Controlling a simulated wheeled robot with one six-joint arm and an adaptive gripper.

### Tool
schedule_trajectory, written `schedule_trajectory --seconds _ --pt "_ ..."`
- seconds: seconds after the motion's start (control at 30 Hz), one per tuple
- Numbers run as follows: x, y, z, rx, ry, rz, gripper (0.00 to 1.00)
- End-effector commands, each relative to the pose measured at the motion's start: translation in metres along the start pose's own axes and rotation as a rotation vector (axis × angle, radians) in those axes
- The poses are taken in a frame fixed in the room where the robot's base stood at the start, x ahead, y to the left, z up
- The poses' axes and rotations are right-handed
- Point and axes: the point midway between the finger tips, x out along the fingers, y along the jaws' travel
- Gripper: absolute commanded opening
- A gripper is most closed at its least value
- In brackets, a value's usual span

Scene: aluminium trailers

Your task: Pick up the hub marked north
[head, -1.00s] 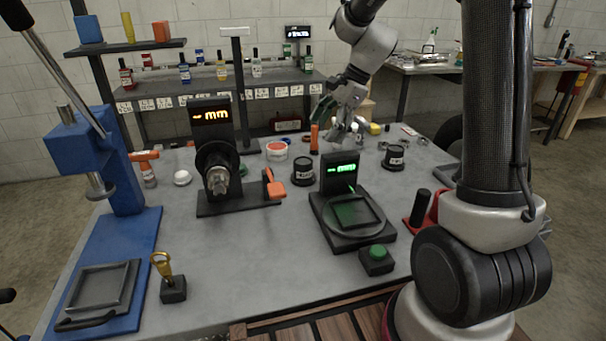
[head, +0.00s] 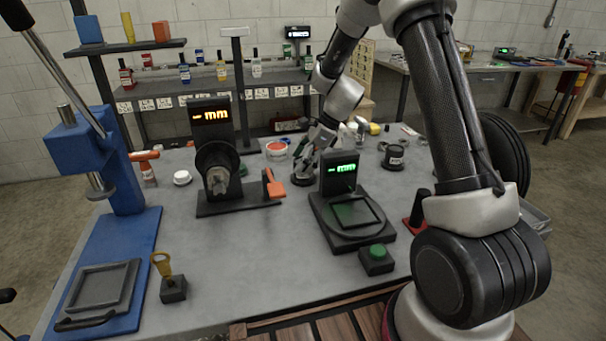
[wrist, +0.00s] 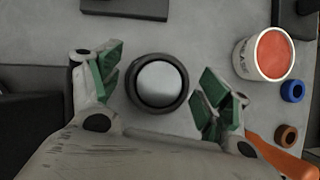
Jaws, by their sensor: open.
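A black round hub (wrist: 158,84) with a pale top sits between my open fingers in the wrist view. In the head view only the dark base of this hub (head: 302,181) shows below my gripper (head: 308,156). My gripper (wrist: 160,86) is open, with green finger pads on either side of the hub and a gap on both sides. A second black hub (head: 394,157) with a white label stands to the right on the bench. The lettering on both hubs is not readable here.
A display scale (head: 345,215) stands close in front of the gripper. A gauge stand (head: 215,165) is to the left. A grease tub (wrist: 263,57), a blue ring (wrist: 292,92) and a brown ring (wrist: 286,135) lie near the hub.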

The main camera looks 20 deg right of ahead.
Motion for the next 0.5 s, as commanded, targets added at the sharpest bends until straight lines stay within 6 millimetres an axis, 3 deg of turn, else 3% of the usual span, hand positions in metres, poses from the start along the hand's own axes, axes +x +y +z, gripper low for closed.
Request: schedule_trajectory --seconds 0.17,0.5 --pt "-0.0004 -0.0001 0.0001 -0.001 0.0 -0.001 0.76" --pt "-0.0006 -0.0001 0.0001 -0.001 0.0 0.0 0.14"
